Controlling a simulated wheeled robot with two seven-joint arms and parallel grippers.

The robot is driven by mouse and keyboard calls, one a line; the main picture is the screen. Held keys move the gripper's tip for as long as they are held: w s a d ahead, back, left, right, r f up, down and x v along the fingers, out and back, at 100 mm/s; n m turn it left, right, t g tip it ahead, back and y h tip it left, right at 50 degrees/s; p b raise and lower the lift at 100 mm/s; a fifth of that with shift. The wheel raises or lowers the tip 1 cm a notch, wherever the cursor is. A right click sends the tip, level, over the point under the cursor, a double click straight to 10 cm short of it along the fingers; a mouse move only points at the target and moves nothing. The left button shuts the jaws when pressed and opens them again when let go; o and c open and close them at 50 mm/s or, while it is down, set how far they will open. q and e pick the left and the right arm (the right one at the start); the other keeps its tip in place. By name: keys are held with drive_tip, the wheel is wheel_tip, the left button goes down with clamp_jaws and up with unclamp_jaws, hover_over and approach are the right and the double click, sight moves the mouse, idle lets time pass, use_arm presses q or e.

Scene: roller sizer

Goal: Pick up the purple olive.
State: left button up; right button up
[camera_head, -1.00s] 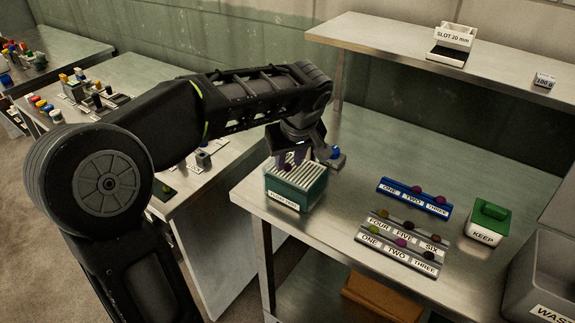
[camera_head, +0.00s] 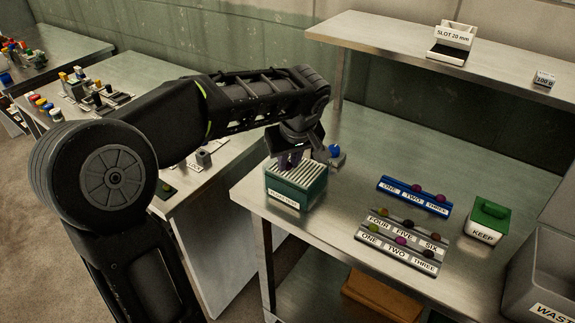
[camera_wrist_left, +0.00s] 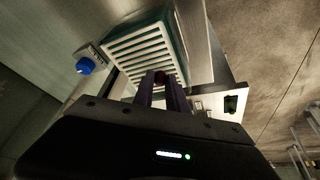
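My left gripper (camera_head: 290,160) points down over the slatted top of the green sizer box (camera_head: 296,196). In the left wrist view its two fingers (camera_wrist_left: 161,82) stand a little apart. A dark reddish-purple olive (camera_wrist_left: 160,77) shows between their tips, above or on the pale slats. I cannot tell whether the fingers touch it. In the head view the fingers hide that olive. Other purple-red olives sit on the blue rack (camera_head: 393,189) and one magenta olive (camera_head: 401,240) sits on the grey rack (camera_head: 376,246). My right gripper is not in view.
A blue-knobbed device (camera_head: 335,153) stands close behind the sizer box. A green-lidded KEEP box (camera_head: 487,222) and a grey WASTE bin (camera_head: 541,275) stand at the right. A shelf (camera_head: 405,45) runs along the back. The table between the racks and the shelf is clear.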

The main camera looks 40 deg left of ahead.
sight(289, 166)
use_arm(q)
drive_tip(key=shift+c, duration=0.3)
wheel_tip(289, 166, up, 10)
idle(0.5)
idle(0.5)
